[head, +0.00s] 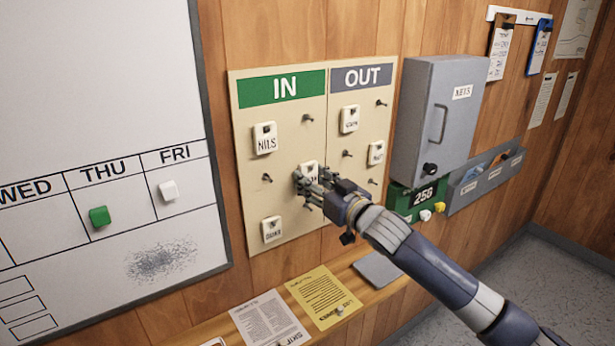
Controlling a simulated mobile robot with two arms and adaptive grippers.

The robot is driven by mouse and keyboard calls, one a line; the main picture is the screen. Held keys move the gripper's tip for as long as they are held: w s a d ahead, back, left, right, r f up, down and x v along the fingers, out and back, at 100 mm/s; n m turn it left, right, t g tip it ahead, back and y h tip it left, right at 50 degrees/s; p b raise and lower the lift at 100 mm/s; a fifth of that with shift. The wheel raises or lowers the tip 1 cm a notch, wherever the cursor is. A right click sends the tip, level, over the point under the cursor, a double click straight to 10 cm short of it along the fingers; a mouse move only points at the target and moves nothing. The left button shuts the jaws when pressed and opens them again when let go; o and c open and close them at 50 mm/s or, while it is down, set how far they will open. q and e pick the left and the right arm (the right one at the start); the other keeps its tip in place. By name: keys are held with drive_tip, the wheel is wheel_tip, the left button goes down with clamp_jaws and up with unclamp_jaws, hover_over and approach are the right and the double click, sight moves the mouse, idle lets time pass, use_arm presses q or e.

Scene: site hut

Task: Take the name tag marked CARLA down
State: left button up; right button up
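The in/out board (243,190) hangs on the wood wall, with a green IN header and a grey OUT header. My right gripper (308,186) is at a white tag (311,168) low on the right of the IN side. The fingers cover part of that tag, so its name is not readable. Whether they are closed on it I cannot tell. Other tags hang on pegs: NILS (265,139) and a lower tag (271,229) under IN, an upper tag (349,119) and a right tag (376,152) under OUT. I cannot clearly read CARLA anywhere. My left gripper is out of view.
Bare pegs stick out between the tags. A grey key cabinet (433,115) juts out right of the board, above a green box (403,200) and a grey wall tray (485,180). A whiteboard (110,90) is at left. A ledge below holds papers (324,297).

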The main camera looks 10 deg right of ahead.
drive_tip(key=shift+c, duration=0.6)
drive_tip(key=shift+r+p, duration=0.3)
drive_tip(key=shift+p, duration=0.2)
drive_tip(key=shift+s, duration=0.15)
drive_tip(key=p+v, duration=0.1)
drive_tip(key=v, duration=0.5)
drive_tip(key=shift+s+d, duration=0.15)
drive_tip(key=shift+s, duration=0.2)
idle(0.7)
